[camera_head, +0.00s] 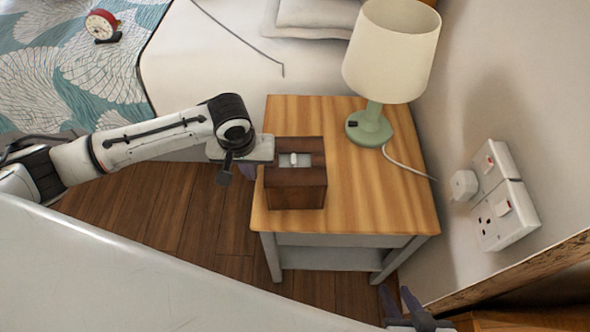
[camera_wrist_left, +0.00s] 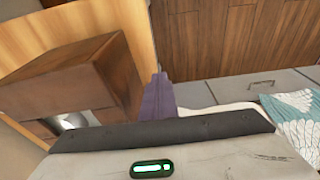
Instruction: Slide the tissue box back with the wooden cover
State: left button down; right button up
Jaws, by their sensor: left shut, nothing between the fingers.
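The tissue box with its dark brown wooden cover (camera_head: 296,192) stands upright on the nightstand, near its left edge. A pale tissue (camera_head: 293,159) shows in the opening on its top. In the left wrist view the wooden cover (camera_wrist_left: 75,82) fills the left side. My left gripper (camera_head: 228,172) is just left of the cover, beside the nightstand edge; its fingers are shut and empty. A purple finger (camera_wrist_left: 158,97) shows beside the cover in the left wrist view; I cannot tell whether it touches. My right gripper (camera_head: 399,298) is low at the bottom edge, open and empty.
The wooden nightstand (camera_head: 370,205) has free room right of the cover. A green lamp (camera_head: 370,127) stands at its back, with its cable trailing right towards wall sockets (camera_head: 497,212). A bed (camera_head: 205,60) with a red clock (camera_head: 102,25) is at back left.

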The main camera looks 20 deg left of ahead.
aim_at(319, 176)
pick_arm(q)
jog(key=shift+d, duration=0.1)
